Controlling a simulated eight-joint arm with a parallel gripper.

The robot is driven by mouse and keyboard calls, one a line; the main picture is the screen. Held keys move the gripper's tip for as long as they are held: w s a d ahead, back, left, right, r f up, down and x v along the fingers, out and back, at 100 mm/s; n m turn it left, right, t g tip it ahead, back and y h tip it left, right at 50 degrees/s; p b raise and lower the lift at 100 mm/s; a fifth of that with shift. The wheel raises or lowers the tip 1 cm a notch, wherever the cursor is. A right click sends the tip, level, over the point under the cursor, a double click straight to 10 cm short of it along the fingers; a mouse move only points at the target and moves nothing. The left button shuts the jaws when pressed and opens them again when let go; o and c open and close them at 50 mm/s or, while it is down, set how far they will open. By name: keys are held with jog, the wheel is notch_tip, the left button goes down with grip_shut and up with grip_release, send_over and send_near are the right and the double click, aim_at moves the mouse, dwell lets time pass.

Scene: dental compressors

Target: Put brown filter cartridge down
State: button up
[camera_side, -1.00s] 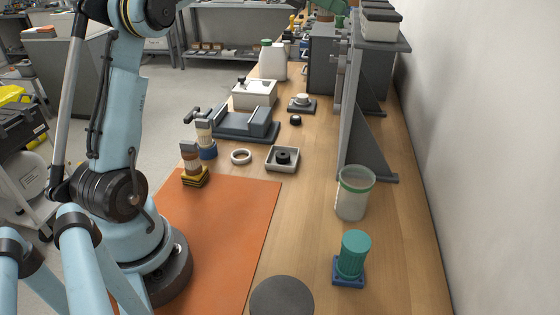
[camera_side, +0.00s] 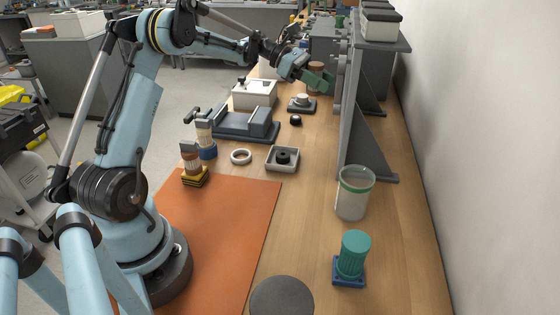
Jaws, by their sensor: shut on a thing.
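The grey upright plate stands close on the right.
The grey upright plate (camera_side: 361,100) with its triangular braces stands right of my gripper. A small dark base with a pale round part (camera_side: 301,103) lies just below it. A white box (camera_side: 255,94) stands left. Nearer are an open clear cup (camera_side: 354,194) and a green ribbed cylinder (camera_side: 353,254).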

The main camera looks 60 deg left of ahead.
notch_tip(320, 180, down, 6)
jog(key=shift+f, duration=0.25)
jog(key=shift+f, duration=4.8)
jog(key=shift+f, duration=0.25)
jog(key=o, duration=1.1)
jog(key=shift+c, duration=0.2)
jog(key=shift+r, duration=0.1)
